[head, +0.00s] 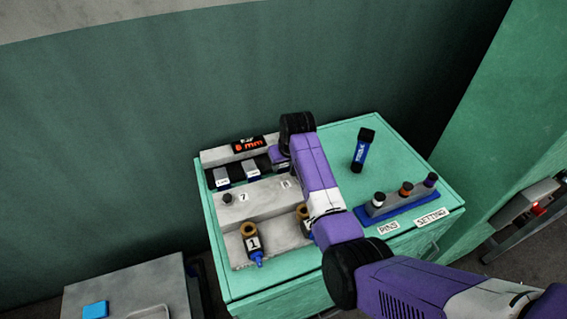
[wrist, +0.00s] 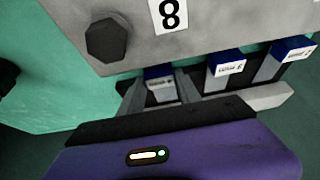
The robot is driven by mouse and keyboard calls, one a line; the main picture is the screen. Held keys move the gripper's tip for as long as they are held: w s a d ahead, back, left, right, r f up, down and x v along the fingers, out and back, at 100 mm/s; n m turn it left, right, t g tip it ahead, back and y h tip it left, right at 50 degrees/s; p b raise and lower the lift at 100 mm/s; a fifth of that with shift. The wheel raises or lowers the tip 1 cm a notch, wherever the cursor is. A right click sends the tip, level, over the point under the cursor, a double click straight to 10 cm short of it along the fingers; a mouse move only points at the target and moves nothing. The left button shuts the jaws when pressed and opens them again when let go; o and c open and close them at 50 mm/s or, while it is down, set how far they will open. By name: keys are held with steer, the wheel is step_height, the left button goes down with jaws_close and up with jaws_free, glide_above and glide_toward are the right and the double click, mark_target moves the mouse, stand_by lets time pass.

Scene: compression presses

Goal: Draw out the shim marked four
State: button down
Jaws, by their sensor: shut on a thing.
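Three blue-and-white shims stick out of the grey press in the wrist view. The left shim (wrist: 159,84) sits between the two fingers of my gripper (wrist: 160,93), which is shut on it near the plate marked 8. The middle shim (wrist: 226,63) and the right shim (wrist: 288,57) stand apart from the fingers. Their small printed marks are too blurred to read. In the head view, two shims (head: 222,177) (head: 252,169) show left of my gripper (head: 278,158); my arm hides the held one.
The press block (head: 260,205) stands on a green cabinet (head: 335,140), with a red "mm" display (head: 249,145) behind. Bottle-like part 1 (head: 252,243) is at its front. A grey table (head: 130,285) is lower left.

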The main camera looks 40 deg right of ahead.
steer(key=shift+s, duration=0.2)
steer(key=c, duration=0.8)
jaws_free()
steer(key=shift+c, duration=0.2)
steer(key=v, duration=0.7)
steer(key=shift+r+b, duration=0.3)
steer(key=shift+r, duration=0.1)
steer(key=shift+s+a, duration=0.1)
